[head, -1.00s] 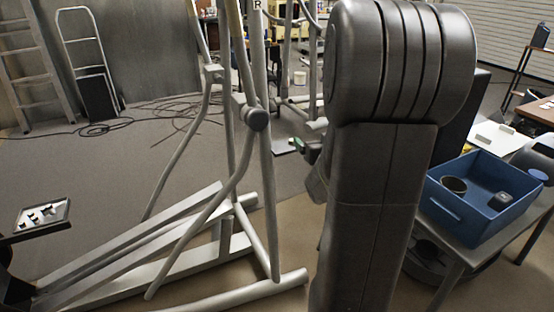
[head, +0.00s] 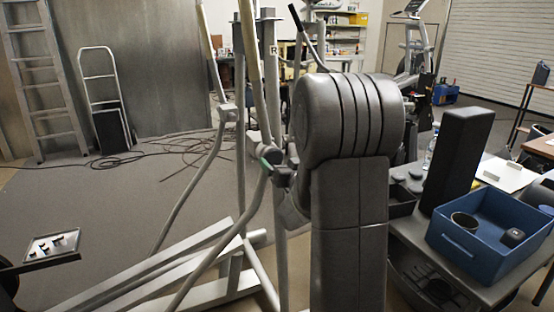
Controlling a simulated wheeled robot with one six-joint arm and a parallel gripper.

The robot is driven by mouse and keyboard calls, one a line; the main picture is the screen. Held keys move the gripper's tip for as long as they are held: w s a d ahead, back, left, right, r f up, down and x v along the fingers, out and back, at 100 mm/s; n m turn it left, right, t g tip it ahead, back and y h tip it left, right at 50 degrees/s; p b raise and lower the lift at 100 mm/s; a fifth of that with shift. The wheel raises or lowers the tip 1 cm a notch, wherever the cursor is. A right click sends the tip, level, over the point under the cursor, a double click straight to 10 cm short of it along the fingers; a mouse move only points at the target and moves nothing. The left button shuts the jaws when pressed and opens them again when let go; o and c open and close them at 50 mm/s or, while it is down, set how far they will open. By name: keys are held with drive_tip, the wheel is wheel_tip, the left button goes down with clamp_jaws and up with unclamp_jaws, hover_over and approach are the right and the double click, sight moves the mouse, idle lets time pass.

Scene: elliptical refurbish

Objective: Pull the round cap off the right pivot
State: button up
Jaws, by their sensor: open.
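The round grey cap (head: 271,153) sits on the right pivot of the elliptical's frame (head: 275,217), where the handle bar meets the upright marked R. My gripper (head: 271,168), dark with a green patch, is open at the cap's lower side. It overlaps the cap in the picture; I cannot tell whether it touches the cap or has it between the fingers. My own arm hides most of the gripper and the area right of the pivot.
A table (head: 408,230) at right bears a blue bin (head: 464,241) with a cup (head: 464,222) and a dark block in it. A tray of small parts (head: 52,246) is at lower left. Cables (head: 190,145) lie on the floor behind.

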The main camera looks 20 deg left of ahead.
sight(275, 157)
drive_tip(key=shift+x, duration=1.5)
drive_tip(key=c, duration=1.5)
drive_tip(key=shift+c, duration=0.2)
drive_tip(key=shift+d, duration=0.15)
drive_tip(key=b+v, duration=0.2)
drive_tip(key=v, duration=0.6)
